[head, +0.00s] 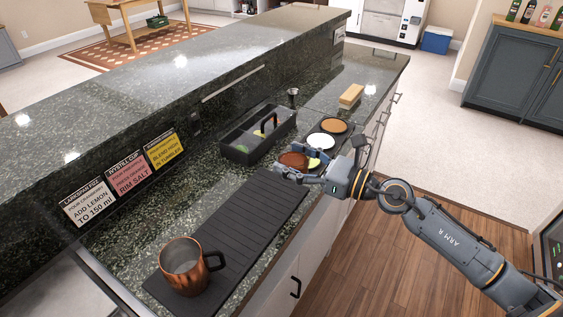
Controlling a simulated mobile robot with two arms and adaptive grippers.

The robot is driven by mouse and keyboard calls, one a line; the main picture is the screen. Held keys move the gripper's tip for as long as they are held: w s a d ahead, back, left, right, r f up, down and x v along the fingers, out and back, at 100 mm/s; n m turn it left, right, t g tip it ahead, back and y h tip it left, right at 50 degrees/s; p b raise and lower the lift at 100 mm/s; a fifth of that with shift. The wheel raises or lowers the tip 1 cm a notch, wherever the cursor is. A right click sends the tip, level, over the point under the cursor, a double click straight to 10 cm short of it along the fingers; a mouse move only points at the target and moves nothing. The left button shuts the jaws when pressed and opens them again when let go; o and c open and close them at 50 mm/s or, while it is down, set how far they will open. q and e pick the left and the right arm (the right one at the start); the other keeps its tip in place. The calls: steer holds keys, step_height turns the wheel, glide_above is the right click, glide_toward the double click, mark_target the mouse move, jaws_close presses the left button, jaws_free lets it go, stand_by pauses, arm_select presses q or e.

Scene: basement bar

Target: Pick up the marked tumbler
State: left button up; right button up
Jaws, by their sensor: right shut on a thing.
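My right gripper (300,165) is low over the counter by the near end of a row of round dishes. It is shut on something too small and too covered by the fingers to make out. A yellow-green bit (313,162) shows beside the fingers; I cannot tell whether it is held. I cannot pick out a marked tumbler for certain. A copper mug (183,265) with a dark handle stands upright on the near end of a black ribbed mat (245,222), well away from the gripper. My left gripper is not in view.
The dishes hold brown (293,160), white (321,141) and orange (334,125) contents. A dark caddy (240,155), a metal jigger (293,93) and a wooden block (351,96) stand behind. Three sign cards (126,180) lean on the raised bar. Most of the mat is clear.

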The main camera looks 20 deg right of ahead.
mark_target(309, 155)
steer(key=shift+s+d+r+b, duration=0.35)
steer(key=shift+s+d+r, duration=0.15)
steer(key=shift+s+d, duration=0.3)
steer(key=shift+s+d+r+b, duration=0.35)
steer(key=shift+s+d+r, duration=0.2)
steer(key=shift+s, duration=0.5)
steer(key=shift+s+d+r+b, duration=0.35)
steer(key=shift+s+d+r, duration=0.1)
steer(key=shift+s+d, duration=0.4)
steer(key=s+a+f+m+t+h, duration=0.2)
steer(key=s+a+f+m+h, duration=0.1)
steer(key=s+f+m+h, duration=0.1)
steer(key=s+a+f+m+t+h, duration=0.2)
steer(key=s+a+f+m+h, duration=0.1)
steer(key=s+f+h, duration=0.4)
steer(key=shift+s+f+m+h, duration=0.15)
steer(key=shift+f+m+h, duration=0.25)
steer(key=shift+f, duration=0.55)
